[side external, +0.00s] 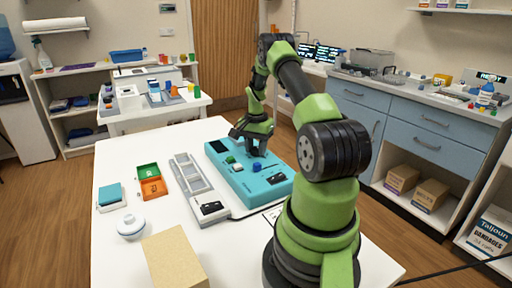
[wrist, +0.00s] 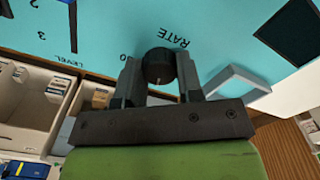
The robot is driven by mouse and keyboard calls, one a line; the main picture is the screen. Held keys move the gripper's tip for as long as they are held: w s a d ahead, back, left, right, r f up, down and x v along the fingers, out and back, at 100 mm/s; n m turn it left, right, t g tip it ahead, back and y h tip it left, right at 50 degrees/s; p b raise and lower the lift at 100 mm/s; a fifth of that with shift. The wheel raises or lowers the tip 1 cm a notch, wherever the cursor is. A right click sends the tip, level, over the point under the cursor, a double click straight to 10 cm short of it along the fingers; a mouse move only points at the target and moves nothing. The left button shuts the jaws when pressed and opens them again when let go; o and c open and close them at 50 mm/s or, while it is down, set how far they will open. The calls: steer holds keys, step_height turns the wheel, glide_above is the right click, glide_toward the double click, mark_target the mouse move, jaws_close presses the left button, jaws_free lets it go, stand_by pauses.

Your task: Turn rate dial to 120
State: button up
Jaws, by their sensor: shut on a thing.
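The teal device (side external: 272,183) lies flat on the white table. In the wrist view its panel (wrist: 205,20) shows a round black dial (wrist: 159,64) beside the upside-down word RATE. My gripper (wrist: 158,78) is shut on this rate dial, with one finger on each side of it. A short pale mark shows on the dial's face. In the side view my gripper (side external: 251,152) points down over the device's far part, and the dial is hidden there.
A grey tray-like unit (side external: 187,173) stands left of the device. Further left are green and orange bins (side external: 152,187), a teal-topped box (side external: 110,195) and a white round object (side external: 131,226). A cardboard box (side external: 174,258) stands at the near edge. A blue knob (side external: 257,167) rises from the device.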

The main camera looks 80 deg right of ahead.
mark_target(256, 148)
steer(key=m, duration=0.7)
stand_by(0.6)
steer(key=o, duration=0.9)
steer(key=shift+r, duration=0.1)
step_height(256, 148, up, 10)
steer(key=shift+f, duration=0.1)
